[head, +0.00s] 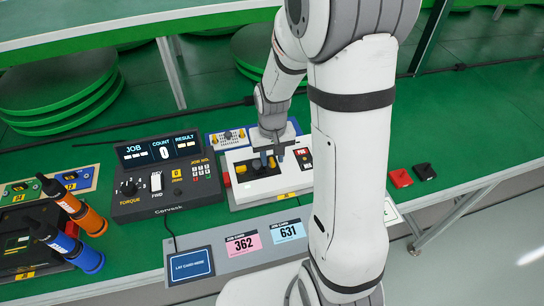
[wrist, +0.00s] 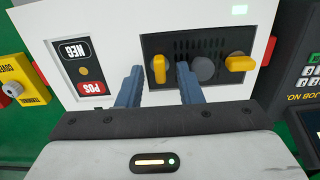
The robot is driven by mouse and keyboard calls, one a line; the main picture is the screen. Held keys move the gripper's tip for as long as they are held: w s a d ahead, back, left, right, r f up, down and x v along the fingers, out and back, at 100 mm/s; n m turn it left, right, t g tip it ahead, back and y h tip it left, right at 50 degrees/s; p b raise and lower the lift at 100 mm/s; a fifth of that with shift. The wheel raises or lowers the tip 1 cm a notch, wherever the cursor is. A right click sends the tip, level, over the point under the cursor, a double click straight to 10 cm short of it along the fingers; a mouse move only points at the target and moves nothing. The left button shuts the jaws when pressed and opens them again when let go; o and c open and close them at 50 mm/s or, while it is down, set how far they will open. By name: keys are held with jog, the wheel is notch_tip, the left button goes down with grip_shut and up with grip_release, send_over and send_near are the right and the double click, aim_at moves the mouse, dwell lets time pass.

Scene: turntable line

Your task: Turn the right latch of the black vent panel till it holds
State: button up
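The black vent panel (wrist: 205,45) is set in a white housing and is upside down in the wrist view. The panel's right latch (wrist: 158,68) is yellow, lies left in the wrist view and stands lengthwise up and down there. The other yellow latch (wrist: 240,63) lies crosswise, beyond a grey round knob (wrist: 203,68). My gripper (wrist: 159,72) is open, its two blue fingers on either side of the right latch in the picture. I cannot tell whether they touch it. In the head view my gripper (head: 272,160) is over the panel and partly hides it.
A torque console (head: 167,172) with a display stands left of the white housing (head: 285,184). Job cards (head: 243,244) lie on a grey strip in front. Green table is clear at right, beyond red and black pieces (head: 412,175).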

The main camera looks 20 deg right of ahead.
jog(key=shift+f, duration=0.25)
jog(key=shift+c, duration=0.2)
grip_shut()
